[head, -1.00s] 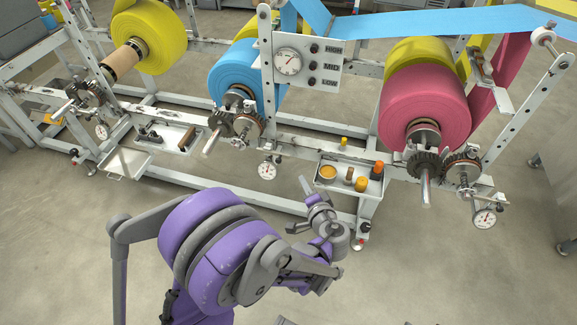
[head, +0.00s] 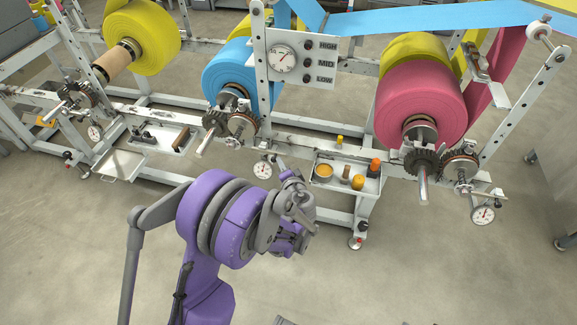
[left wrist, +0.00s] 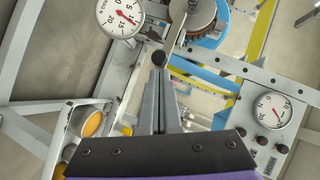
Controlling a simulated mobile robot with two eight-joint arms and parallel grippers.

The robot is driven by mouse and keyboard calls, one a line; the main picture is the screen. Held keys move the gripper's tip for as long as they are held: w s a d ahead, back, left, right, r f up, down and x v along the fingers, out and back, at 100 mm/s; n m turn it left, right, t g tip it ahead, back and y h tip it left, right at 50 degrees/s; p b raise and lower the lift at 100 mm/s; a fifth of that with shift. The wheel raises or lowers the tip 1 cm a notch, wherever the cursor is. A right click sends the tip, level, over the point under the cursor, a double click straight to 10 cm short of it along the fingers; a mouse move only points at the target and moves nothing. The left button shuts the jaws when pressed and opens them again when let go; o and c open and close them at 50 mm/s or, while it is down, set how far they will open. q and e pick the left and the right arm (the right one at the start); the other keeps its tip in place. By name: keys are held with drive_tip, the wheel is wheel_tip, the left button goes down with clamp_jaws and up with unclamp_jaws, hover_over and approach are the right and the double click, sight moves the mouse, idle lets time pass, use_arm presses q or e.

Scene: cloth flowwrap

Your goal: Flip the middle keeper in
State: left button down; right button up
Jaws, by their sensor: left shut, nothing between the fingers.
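The middle station carries a blue roll (head: 240,75), with dark gears (head: 238,122) and a grey shaft (head: 207,140) at its front. I cannot make out a keeper clearly there. My left gripper (left wrist: 158,75) shows shut and empty in the left wrist view, its two fingers pressed together. The fingertips point toward the middle gear (left wrist: 202,18) and lie close below a dark round end (left wrist: 183,62) in that picture; I cannot tell whether they touch. In the head view my left wrist is in front of the frame, below and right of the middle gears; its fingertips are hidden. My right gripper is not in view.
A dial gauge (head: 263,169) hangs below the middle gears and shows large in the left wrist view (left wrist: 120,18). A tray (head: 340,173) with small jars lies right of my arm. The HIGH-MID-LOW panel (head: 305,62) stands above.

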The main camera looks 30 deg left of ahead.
use_arm(q)
drive_tip(key=shift+a, duration=0.1)
drive_tip(key=s+a, duration=0.1)
drive_tip(key=a, duration=0.5)
drive_tip(key=shift+s+b, duration=0.25)
drive_tip(key=shift+b, duration=0.2)
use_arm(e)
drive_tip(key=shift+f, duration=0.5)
use_arm(q)
drive_tip(key=shift+d, duration=0.1)
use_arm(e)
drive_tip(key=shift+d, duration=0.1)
